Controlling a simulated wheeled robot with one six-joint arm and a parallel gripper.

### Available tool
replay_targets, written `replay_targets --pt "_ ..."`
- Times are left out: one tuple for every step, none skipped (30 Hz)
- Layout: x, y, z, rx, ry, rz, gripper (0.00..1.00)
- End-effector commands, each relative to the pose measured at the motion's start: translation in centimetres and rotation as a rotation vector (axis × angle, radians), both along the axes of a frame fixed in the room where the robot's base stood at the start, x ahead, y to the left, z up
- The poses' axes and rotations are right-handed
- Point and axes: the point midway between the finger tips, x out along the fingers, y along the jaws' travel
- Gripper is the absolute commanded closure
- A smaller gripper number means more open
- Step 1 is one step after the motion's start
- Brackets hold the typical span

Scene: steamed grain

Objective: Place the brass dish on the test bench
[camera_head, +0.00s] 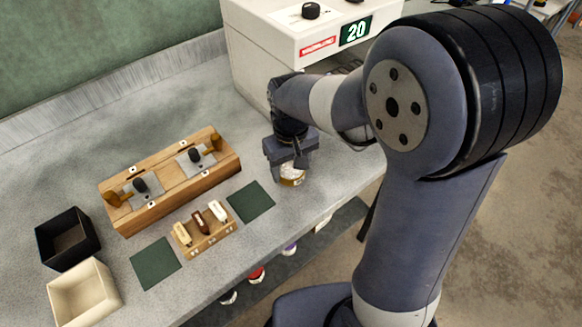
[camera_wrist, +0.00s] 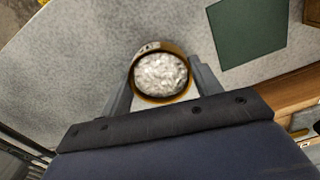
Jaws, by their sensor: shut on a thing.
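The brass dish (camera_wrist: 160,76) is a round brass-rimmed cup with pale, whitish grain inside. In the wrist view it sits between the two fingers of my gripper (camera_wrist: 162,88), which are shut on its sides. In the head view the dish (camera_head: 291,175) shows just below my gripper (camera_head: 290,165), over the grey test bench (camera_head: 330,165) near its front edge. I cannot tell whether the dish touches the bench top or hangs a little above it. The dish looks about upright.
A dark green mat (camera_head: 251,202) lies left of the dish, another (camera_head: 155,263) farther left. Between them is a small wooden rack (camera_head: 205,243). A wooden fixture (camera_head: 170,180), black box (camera_head: 67,238) and cream box (camera_head: 83,293) stand left. A white machine marked 20 (camera_head: 300,40) stands behind.

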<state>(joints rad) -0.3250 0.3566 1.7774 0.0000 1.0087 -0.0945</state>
Motion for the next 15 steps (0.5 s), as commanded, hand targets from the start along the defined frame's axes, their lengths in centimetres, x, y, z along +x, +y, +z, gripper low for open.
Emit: replay_targets --pt "-0.03 -0.01 -0.53 0.000 0.001 0.000 0.63" --pt "-0.02 -0.01 -0.70 0.000 0.000 0.000 0.63" --pt "-0.01 0.00 -0.81 0.000 0.000 0.000 0.63" --pt "0.00 0.00 -0.84 0.000 -0.001 0.000 0.63" --pt "0.01 0.00 -0.83 0.000 -0.001 0.000 0.63" --pt "0.01 0.00 -0.80 0.000 -0.001 0.000 0.63" --pt "0.02 0.01 -0.79 0.001 -0.002 0.000 0.63" --pt "0.02 0.01 -0.79 0.001 -0.002 0.000 0.63" --pt "0.02 0.01 -0.79 0.001 -0.002 0.000 0.63" --pt "0.02 0.01 -0.81 0.000 -0.001 0.000 0.63" --pt "0.02 0.01 -0.89 0.000 -0.001 0.000 0.63" --pt "0.01 0.00 -1.04 0.000 -0.001 0.000 0.63" --pt "0.01 0.00 -1.16 0.000 -0.001 0.000 0.63" --pt "0.01 0.00 -1.26 0.000 -0.001 0.000 0.63" --pt "0.02 0.01 -1.11 0.000 -0.001 0.000 0.36"
